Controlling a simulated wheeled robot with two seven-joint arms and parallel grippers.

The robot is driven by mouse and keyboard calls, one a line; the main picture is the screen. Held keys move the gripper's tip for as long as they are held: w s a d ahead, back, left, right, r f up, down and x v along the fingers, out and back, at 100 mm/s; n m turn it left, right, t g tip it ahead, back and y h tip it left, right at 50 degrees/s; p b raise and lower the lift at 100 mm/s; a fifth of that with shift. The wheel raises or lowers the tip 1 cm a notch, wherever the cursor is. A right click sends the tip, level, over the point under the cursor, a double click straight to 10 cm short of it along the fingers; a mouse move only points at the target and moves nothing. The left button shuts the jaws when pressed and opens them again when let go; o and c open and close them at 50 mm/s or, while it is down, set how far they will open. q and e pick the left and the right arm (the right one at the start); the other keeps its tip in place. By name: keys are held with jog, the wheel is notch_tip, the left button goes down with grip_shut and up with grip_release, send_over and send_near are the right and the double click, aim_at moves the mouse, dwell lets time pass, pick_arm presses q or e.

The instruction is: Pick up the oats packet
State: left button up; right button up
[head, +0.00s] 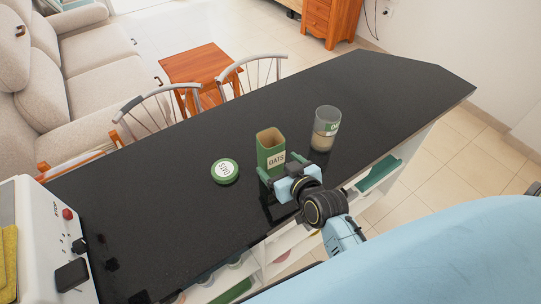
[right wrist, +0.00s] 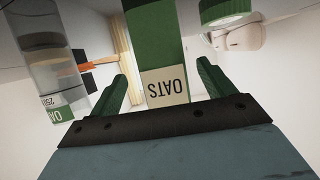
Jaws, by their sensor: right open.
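The oats packet (head: 269,143) is a tall green box with a white OATS label, open at the top, standing upright on the dark counter. My right gripper (head: 279,171) is right beside its near side, low down. In the right wrist view the packet (right wrist: 156,45) shows upside down, and the green fingers of my right gripper (right wrist: 168,92) are spread on either side of its label with gaps showing. The right gripper is open and holds nothing. My left gripper is not in view.
A glass jar (head: 325,125) with a green label stands right of the packet. A round green OATS lid (head: 224,171) lies to its left. The black counter (head: 370,85) is clear toward the far right. A white appliance (head: 35,235) stands at the left, with chairs behind.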

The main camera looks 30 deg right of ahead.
jog(key=x, duration=0.5)
jog(key=shift+w+a, duration=0.15)
jog(key=shift+r, duration=0.1)
jog(key=c, duration=1.2)
